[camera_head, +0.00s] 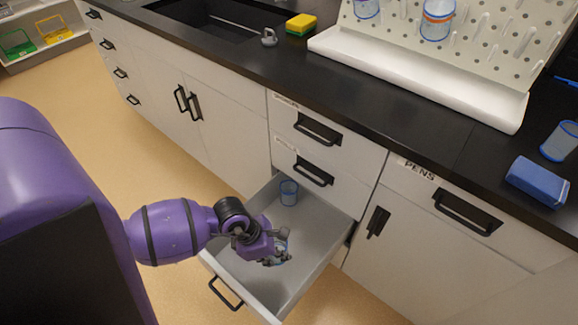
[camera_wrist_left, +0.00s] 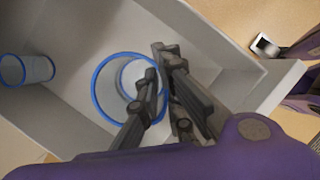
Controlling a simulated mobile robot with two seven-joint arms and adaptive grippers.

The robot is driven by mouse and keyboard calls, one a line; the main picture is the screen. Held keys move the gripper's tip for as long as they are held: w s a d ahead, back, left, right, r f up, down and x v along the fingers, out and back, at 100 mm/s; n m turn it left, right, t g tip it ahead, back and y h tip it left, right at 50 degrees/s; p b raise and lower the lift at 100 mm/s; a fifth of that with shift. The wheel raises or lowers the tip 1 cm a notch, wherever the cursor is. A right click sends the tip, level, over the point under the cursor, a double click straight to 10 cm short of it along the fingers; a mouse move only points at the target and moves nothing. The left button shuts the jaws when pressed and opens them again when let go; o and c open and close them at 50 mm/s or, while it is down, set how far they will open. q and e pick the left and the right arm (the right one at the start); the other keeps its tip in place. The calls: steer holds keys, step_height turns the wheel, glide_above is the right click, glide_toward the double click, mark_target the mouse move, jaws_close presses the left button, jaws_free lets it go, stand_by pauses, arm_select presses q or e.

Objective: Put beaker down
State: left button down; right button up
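A clear beaker with a blue rim (camera_wrist_left: 100,98) is at my left gripper (camera_wrist_left: 156,70), inside the open drawer. One finger lies over the beaker's opening and the other lies outside its wall, so the gripper looks shut on the rim. In the head view, the left gripper (camera_head: 277,257) reaches down into the drawer and mostly hides this beaker (camera_head: 283,244). The beaker looks roughly upright; I cannot tell whether its base touches the drawer floor.
Above are closed drawers and a black counter (camera_head: 290,75) with a white drying rack (camera_head: 430,82), a yellow sponge (camera_head: 301,24) and a blue box (camera_head: 538,182).

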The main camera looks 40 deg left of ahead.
arm_select(q)
steer(key=shift+n, duration=0.6)
steer(key=f+b, duration=0.1)
steer(key=f, duration=0.3)
steer(key=f+b, duration=0.1)
steer(key=f, duration=0.7)
steer(key=shift+w+a+b, duration=0.3)
steer(key=shift+a+b, duration=0.1)
steer(key=c, duration=2.4)
jaws_free()
steer(key=shift+f, duration=0.1)
steer(key=o, duration=0.5)
